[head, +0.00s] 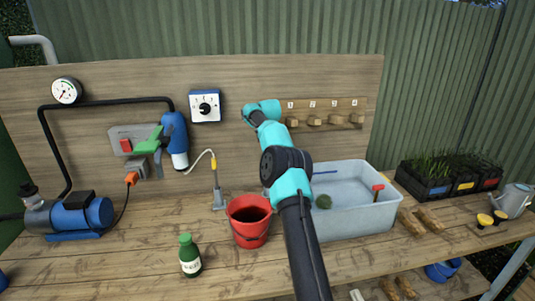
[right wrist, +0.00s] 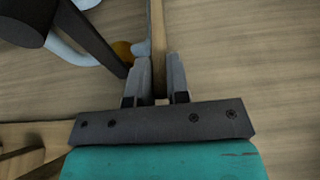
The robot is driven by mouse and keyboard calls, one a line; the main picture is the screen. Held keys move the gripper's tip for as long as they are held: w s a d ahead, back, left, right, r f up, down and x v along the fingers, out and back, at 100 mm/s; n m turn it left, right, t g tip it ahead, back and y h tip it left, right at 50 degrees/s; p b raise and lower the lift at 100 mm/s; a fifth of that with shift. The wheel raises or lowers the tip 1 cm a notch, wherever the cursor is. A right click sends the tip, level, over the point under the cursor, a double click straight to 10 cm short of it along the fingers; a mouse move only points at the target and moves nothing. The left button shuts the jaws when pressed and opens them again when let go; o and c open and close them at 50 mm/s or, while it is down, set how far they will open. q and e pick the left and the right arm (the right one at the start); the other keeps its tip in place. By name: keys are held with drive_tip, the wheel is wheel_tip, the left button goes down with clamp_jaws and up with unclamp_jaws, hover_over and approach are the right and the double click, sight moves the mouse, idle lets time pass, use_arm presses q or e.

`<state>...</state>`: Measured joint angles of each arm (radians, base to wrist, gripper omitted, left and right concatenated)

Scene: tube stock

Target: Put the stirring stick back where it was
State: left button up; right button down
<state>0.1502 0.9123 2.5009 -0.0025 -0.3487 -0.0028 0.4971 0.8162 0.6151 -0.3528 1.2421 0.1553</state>
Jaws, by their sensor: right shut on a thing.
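The stirring stick (right wrist: 158,35) is a thin pale wooden stick in the right wrist view. My right gripper (right wrist: 160,80) is shut on it, with one finger on each side. The stick runs up from the fingers and leaves the view at the top. In the head view my right arm reaches up to the back board, left of a rack (head: 325,105) with pegs numbered 1 to 4. The gripper and stick are hidden behind the arm there. Pegs 2 to 4 look empty; peg 1 is partly covered by the arm. My left gripper is not in view.
A dial box (head: 205,105) is left of my arm. A red bucket (head: 249,232) with dark contents and a grey tub (head: 360,222) stand below. A green bottle (head: 189,258) stands at the front. Planters (head: 424,188) are at the right. The front left bench is fairly clear.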

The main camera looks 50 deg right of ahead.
drive_tip(key=shift+f, duration=2.05)
drive_tip(key=c, duration=1.1)
unclamp_jaws()
drive_tip(key=v, duration=1.2)
